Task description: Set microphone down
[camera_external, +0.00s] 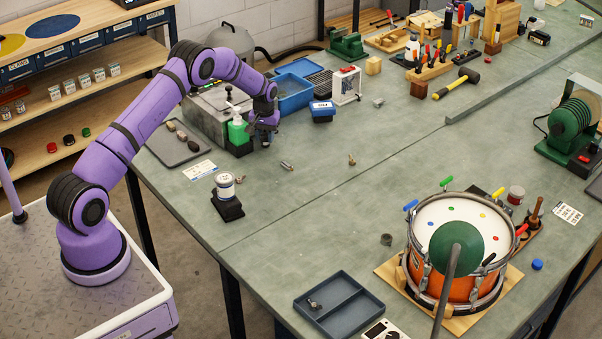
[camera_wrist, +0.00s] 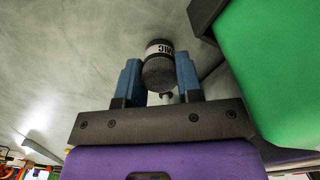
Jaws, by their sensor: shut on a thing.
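My gripper (camera_external: 264,130) is at the far left part of the bench, just right of a green bottle (camera_external: 237,131), low over the bench top. In the wrist view my gripper (camera_wrist: 158,78) has its two blue fingers closed on the microphone (camera_wrist: 158,72). The microphone is a short dark cylinder with a textured end and a white band with black letters. In the external view it is mostly hidden by the gripper and too small to make out. I cannot tell whether it touches the bench.
A green surface (camera_wrist: 275,60) with a dark edge is close on the right in the wrist view. A jar on a black stand (camera_external: 228,209) is in front. The drum (camera_external: 440,222) is far right. The bench middle is mostly clear.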

